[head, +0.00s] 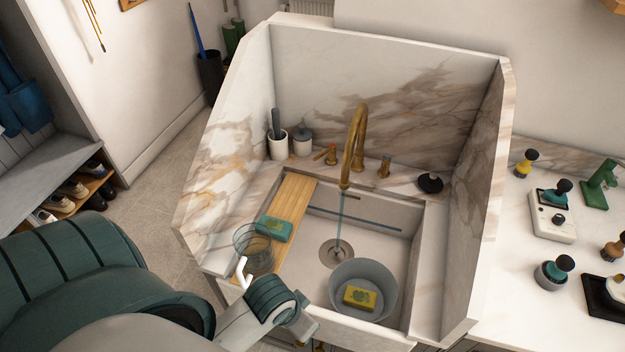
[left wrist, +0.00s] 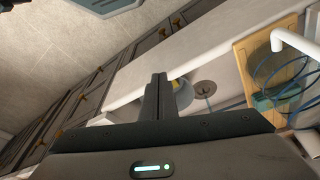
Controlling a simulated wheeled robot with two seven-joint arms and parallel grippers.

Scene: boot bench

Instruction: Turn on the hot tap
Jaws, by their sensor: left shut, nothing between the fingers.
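The brass spout (head: 355,140) stands at the back of the sink (head: 390,215), with a thin bluish stream falling from it towards the drain (head: 334,252). A brass handle with an orange-red part (head: 328,154) is left of the spout, and another brass handle (head: 384,167) is to its right. My left gripper (head: 305,330) is at the sink's front left, low in the head view and well apart from both handles. The left wrist view shows its fingers (left wrist: 156,92) shut and empty. The handles are not seen in that view. My right gripper is not in view.
A grey bowl (head: 375,305) with a yellow sponge (head: 360,297) sits in the sink. A wooden board (head: 289,205) bears a teal sponge (head: 275,228), near a clear round container (head: 252,246). Marble walls (head: 225,160) flank the sink. A black round item (head: 430,183) sits right of the handles.

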